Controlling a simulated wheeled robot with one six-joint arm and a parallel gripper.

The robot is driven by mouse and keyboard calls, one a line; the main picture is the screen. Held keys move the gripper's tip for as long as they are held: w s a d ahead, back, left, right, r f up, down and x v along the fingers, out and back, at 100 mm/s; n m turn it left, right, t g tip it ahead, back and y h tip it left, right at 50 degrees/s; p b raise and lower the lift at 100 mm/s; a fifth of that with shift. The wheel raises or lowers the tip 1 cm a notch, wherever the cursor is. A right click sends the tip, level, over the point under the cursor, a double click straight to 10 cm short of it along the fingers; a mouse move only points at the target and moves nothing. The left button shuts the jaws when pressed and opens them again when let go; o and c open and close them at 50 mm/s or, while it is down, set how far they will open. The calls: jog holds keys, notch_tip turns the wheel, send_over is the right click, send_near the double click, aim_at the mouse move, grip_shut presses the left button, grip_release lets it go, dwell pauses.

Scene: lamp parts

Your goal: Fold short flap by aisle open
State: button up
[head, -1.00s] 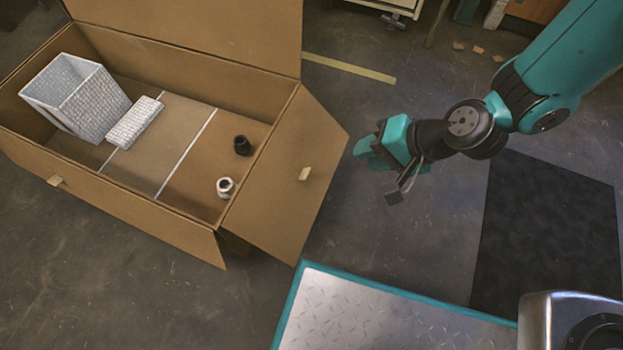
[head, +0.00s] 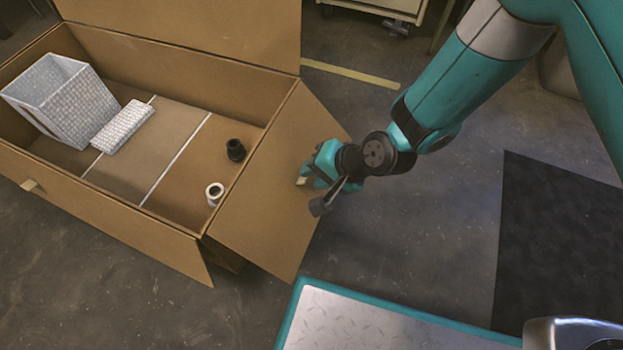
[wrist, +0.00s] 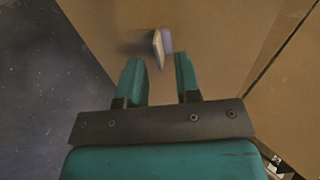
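The short flap (head: 262,203) on the box's right side leans outward from the box edge, over the floor. It carries a small pale tab (head: 301,181). My gripper (head: 312,173) is at the flap's outer part, right at the tab. In the wrist view the two teal fingers (wrist: 160,75) are apart, with the tab (wrist: 159,48) just beyond and between their tips. The flap (wrist: 210,50) fills much of that view. I cannot tell whether the fingers touch the tab or flap.
The open cardboard box (head: 110,218) holds a white textured shade (head: 60,100), a white textured block (head: 122,127), a black part (head: 235,150) and a white ring-shaped part (head: 214,194). A metal platform (head: 390,325) is at the bottom. A dark mat (head: 560,240) lies right.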

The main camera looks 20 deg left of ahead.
jog(key=shift+x, duration=0.8)
grip_shut()
